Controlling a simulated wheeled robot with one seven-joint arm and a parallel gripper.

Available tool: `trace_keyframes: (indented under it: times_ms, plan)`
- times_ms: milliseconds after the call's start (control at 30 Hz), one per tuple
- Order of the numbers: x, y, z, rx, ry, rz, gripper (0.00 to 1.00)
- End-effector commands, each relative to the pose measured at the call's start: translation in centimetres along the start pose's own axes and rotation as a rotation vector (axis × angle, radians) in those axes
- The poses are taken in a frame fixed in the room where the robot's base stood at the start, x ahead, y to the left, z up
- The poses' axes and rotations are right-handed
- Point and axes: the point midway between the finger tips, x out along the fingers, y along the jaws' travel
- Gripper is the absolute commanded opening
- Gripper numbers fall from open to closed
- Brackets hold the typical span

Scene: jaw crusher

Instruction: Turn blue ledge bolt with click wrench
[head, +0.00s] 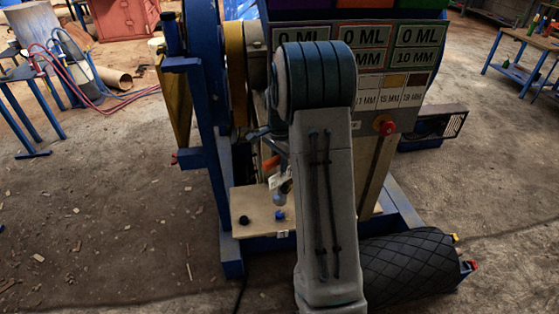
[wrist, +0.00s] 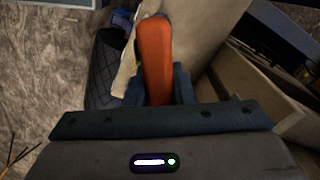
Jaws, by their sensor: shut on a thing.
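The click wrench (wrist: 156,58) shows its orange handle in the wrist view, between the two dark fingers of my gripper (wrist: 159,88). My gripper is shut on this handle. In the head view a small orange part of the wrench (head: 270,163) shows left of my arm, above the pale ledge (head: 258,205). The blue ledge bolt (head: 279,215) stands on the ledge, below the wrench in the picture. A darker bolt (head: 244,220) stands to its left. My arm hides most of my gripper in the head view. I cannot tell whether the wrench touches the blue bolt.
The blue crusher frame (head: 208,110) rises left of the ledge, beside a yellow belt wheel (head: 235,75). A panel with size labels (head: 415,60) and a red button (head: 385,127) stand behind my arm. A black textured roller (head: 408,265) lies at right. The floor at left is open.

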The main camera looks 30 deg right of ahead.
Motion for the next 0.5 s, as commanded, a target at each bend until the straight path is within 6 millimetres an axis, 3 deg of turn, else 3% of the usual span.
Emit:
trace_keyframes:
  times_ms: [167,500]
  plan:
    - [0.5,0.0,0.0,-0.001,0.001,-0.002,0.00]
    - [3.4,-0.1,0.1,-0.003,0.001,-0.002,0.00]
